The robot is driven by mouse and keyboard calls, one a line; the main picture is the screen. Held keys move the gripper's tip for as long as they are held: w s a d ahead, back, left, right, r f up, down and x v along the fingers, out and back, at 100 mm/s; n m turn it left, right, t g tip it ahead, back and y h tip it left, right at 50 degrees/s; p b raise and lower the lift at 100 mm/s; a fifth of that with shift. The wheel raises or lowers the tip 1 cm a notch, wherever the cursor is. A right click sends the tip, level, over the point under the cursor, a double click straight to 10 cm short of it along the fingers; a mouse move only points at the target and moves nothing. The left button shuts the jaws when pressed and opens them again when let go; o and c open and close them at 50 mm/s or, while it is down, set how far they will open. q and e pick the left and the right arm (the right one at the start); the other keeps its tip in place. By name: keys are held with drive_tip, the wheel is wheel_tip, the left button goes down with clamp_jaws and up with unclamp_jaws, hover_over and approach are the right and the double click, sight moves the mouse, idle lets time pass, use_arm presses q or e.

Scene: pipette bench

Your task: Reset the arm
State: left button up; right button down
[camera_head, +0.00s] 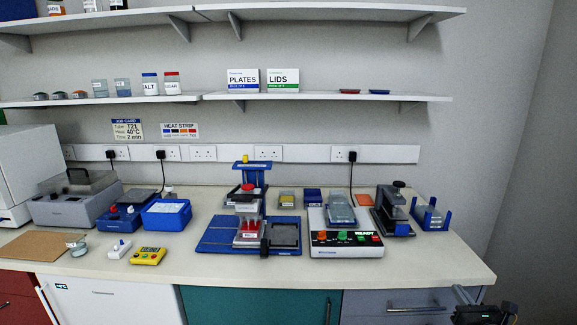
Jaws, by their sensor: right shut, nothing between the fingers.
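My right gripper (484,311) shows at the bottom right corner of the head view, low in front of the bench and apart from everything on it. It is dark, partly cut off by the picture's edge, and shut with nothing held. My left gripper is not in view. The pipette bench (400,262) runs across the picture with its equipment standing on it.
A blue-based pipetting station (215,237) stands mid-bench. Right of it are a control unit (347,250), a black press (392,212) and a blue rack (432,215). A yellow timer (148,256) lies near the front edge. The front right bench top is clear.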

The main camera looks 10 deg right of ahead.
drive_tip(key=s+d+f+m+g+h, duration=0.1)
drive_tip(key=s+d+f+m+g, duration=0.15)
drive_tip(key=f+m, duration=0.6)
drive_tip(key=s+d+f+m+g, duration=0.25)
drive_tip(key=f+m, duration=0.35)
drive_tip(key=f, duration=0.5)
drive_tip(key=s+a+f+m+g, duration=0.1)
drive_tip(key=s+f+m+g, duration=0.1)
drive_tip(key=s+f+m, duration=0.35)
drive_tip(key=s+f+m+g, duration=0.2)
drive_tip(key=s+f, duration=0.4)
drive_tip(key=f, duration=0.5)
drive_tip(key=s+a+f+m+g+y, duration=0.3)
drive_tip(key=s+a+f+m+g, duration=0.3)
drive_tip(key=s+a+f, duration=0.95)
drive_tip(key=s+a+f+m+y, duration=0.1)
drive_tip(key=s+a+f, duration=0.1)
drive_tip(key=s+a, duration=0.3)
drive_tip(key=s+a+f+m+g+y, duration=0.1)
drive_tip(key=s+a+f, duration=0.2)
drive_tip(key=a, duration=1)
drive_tip(key=shift+s+a+f, duration=0.3)
drive_tip(key=shift+s, duration=1.05)
